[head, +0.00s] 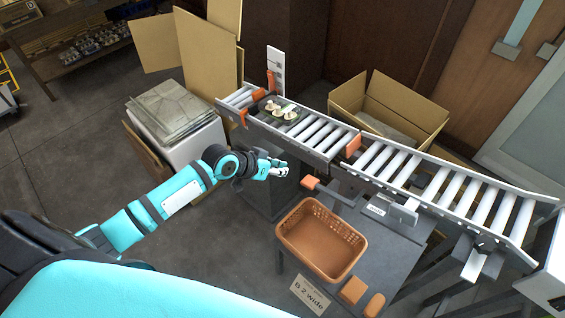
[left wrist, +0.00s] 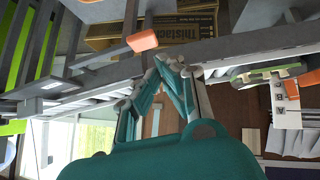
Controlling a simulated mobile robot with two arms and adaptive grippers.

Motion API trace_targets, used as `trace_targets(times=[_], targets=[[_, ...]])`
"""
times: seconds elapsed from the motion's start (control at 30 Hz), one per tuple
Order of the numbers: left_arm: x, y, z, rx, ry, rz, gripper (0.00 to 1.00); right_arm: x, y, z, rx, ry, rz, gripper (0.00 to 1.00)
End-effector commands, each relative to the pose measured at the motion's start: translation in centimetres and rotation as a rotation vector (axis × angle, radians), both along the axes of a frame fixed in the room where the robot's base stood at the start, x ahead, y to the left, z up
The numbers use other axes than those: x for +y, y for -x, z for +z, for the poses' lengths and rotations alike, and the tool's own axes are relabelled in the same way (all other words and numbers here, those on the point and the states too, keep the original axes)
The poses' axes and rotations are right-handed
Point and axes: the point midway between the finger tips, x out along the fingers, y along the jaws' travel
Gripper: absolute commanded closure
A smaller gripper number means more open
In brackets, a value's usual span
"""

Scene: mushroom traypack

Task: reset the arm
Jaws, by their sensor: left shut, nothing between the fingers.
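My left arm reaches in from the left in the head view. Its gripper (head: 279,169) is shut and empty, held in the air in front of the roller conveyor (head: 325,133). In the left wrist view the gripper (left wrist: 172,62) shows its two fingers meeting at the tips with nothing between them. A dark tray (head: 268,116) holding pale mushrooms (head: 288,112) sits on the conveyor's far left part, beyond the gripper and apart from it. My right gripper is not in either view.
An orange basket (head: 283,236) stands on the grey table (head: 385,240) below and right of the gripper. Cardboard boxes (head: 347,97) stand behind the conveyor. A white bin with flat sheets (head: 172,110) is left of the gripper.

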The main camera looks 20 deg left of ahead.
Motion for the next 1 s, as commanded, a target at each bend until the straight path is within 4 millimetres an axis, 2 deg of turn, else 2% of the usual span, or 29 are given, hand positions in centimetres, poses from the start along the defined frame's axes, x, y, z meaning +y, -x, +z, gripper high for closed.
trace_targets(times=[0.2,0.3,0.37,0.43,0.53,0.67,0.77,0.87,1.0], targets=[[0.0,0.0,0.0,0.0,-0.001,0.001,1.0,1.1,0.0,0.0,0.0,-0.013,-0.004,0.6],[0.4,0.1,-1.0,0.009,-0.006,0.015,1.0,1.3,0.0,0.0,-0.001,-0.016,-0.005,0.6],[1.0,0.3,-2.6,0.022,-0.018,0.037,1.0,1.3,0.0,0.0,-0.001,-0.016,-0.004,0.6],[2.0,0.9,-5.4,0.043,-0.04,0.074,1.0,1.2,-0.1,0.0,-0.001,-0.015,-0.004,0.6],[3.8,2.7,-10.7,0.088,-0.089,0.135,1.0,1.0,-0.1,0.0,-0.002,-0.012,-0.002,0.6],[5.7,6.6,-17.7,0.156,-0.164,0.192,1.0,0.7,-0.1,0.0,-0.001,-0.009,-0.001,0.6],[6.5,10.5,-22.6,0.213,-0.219,0.215,1.0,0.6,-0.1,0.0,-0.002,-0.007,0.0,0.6],[6.9,15.0,-26.9,0.271,-0.274,0.221,1.0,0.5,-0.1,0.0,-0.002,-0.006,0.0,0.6],[6.6,22.2,-32.0,0.358,-0.338,0.206,1.0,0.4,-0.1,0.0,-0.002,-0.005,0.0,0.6]])
